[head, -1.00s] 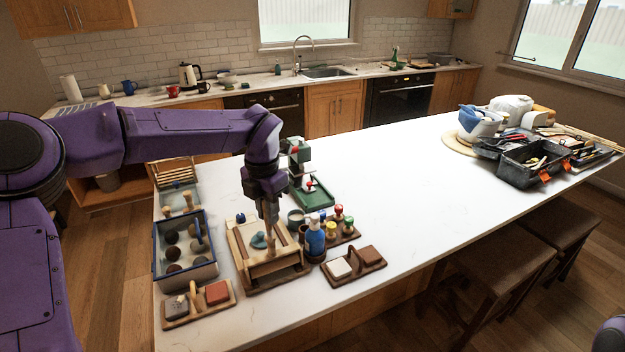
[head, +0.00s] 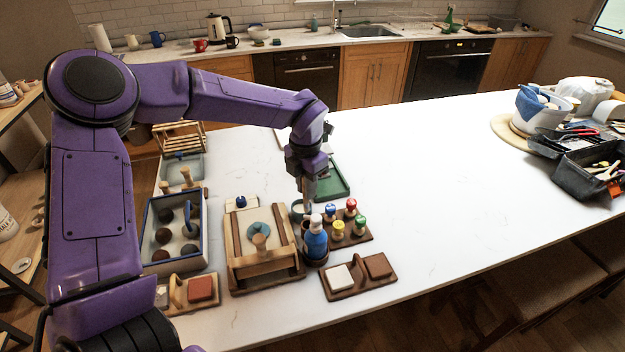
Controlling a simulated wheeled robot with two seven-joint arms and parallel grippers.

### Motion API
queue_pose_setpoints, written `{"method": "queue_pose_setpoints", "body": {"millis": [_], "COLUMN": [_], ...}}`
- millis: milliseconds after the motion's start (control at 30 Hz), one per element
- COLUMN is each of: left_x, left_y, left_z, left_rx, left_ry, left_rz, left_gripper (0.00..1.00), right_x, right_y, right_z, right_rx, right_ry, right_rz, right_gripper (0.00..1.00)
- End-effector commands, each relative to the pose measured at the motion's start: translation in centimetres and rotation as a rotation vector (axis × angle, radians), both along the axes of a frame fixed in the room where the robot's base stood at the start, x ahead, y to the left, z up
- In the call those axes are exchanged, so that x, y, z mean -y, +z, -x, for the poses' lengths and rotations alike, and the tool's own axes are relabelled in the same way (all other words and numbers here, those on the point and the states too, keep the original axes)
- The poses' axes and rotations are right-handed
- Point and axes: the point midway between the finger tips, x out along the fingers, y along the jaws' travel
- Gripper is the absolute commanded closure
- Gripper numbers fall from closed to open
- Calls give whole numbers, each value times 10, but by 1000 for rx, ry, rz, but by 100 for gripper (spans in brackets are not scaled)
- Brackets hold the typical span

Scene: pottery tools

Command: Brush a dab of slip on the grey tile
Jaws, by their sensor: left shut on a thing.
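My left gripper (head: 308,200) is shut on a thin thing, likely the brush, which is mostly hidden by the fingers. It is low over a small grey cup (head: 296,213), likely the slip cup. I cannot tell whether the tip is in the cup. The grey tile (head: 162,296) is at the left end of a wooden holder (head: 183,306) at the front left, beside a red tile (head: 201,288). My right gripper is not in view.
A wooden frame (head: 236,272) stands between the cup and the tile holder. A blue bottle (head: 316,243), a rack of coloured knobs (head: 362,236) and a holder with white and brown tiles (head: 350,291) stand close by. The counter's middle is clear.

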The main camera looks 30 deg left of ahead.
Motion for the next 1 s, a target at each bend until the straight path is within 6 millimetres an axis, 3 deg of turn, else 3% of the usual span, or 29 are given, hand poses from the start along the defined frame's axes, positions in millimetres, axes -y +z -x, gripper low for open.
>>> {"method": "queue_pose_setpoints", "body": {"millis": [1000], "left_x": [2], "left_y": [-88], "left_z": [-4], "left_rx": [-4], "left_ry": [-3], "left_rz": [-1], "left_gripper": [99], "right_x": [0], "right_y": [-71], "right_z": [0], "right_rx": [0], "right_ry": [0], "right_rz": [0], "right_gripper": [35]}}
